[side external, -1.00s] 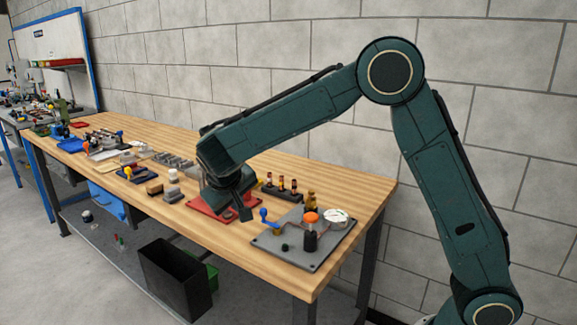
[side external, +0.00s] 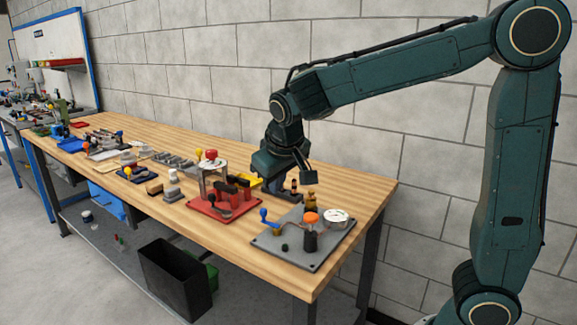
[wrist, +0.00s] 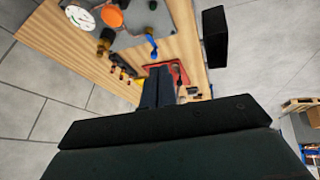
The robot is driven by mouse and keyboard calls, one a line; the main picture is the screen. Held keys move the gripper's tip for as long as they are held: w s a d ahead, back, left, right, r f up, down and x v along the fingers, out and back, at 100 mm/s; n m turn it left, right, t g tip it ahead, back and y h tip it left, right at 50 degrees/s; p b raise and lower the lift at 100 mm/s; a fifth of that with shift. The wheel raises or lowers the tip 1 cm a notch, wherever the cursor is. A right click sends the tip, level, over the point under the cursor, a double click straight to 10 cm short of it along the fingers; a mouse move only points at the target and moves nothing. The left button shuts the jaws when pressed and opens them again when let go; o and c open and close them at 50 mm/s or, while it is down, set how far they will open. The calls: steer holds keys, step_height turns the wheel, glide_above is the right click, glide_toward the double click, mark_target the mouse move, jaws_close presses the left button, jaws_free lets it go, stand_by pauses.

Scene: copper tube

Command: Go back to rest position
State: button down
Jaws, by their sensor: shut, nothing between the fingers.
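My gripper (side external: 274,188) is above the back part of the workbench, in the side external view, its fingers partly hidden by the wrist parts. In the wrist view its two dark fingers (wrist: 159,72) lie side by side, closed, with nothing held. A grey base plate (side external: 276,243) stands on the near right end of the bench. It carries a blue-knobbed lever (side external: 264,216), an orange-capped post (side external: 311,224) and a round white gauge (side external: 336,215). A thin copper-coloured tube (side external: 290,225) appears to run between the lever and the post. My gripper is apart from this plate.
A red fixture (side external: 211,209) stands left of the grey plate. The wooden bench (side external: 180,215) holds several smaller parts farther left. A block wall (side external: 230,50) runs behind. A black bin (side external: 175,280) stands below; it also shows in the wrist view (wrist: 214,40).

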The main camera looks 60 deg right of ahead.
steer(key=s+a+n+t+y, duration=0.1)
steer(key=s+n+y, duration=0.1)
steer(key=s, duration=2)
steer(key=shift+s+a+r+y, duration=0.2)
steer(key=shift+a+r+y, duration=0.1)
steer(key=shift+y, duration=0.5)
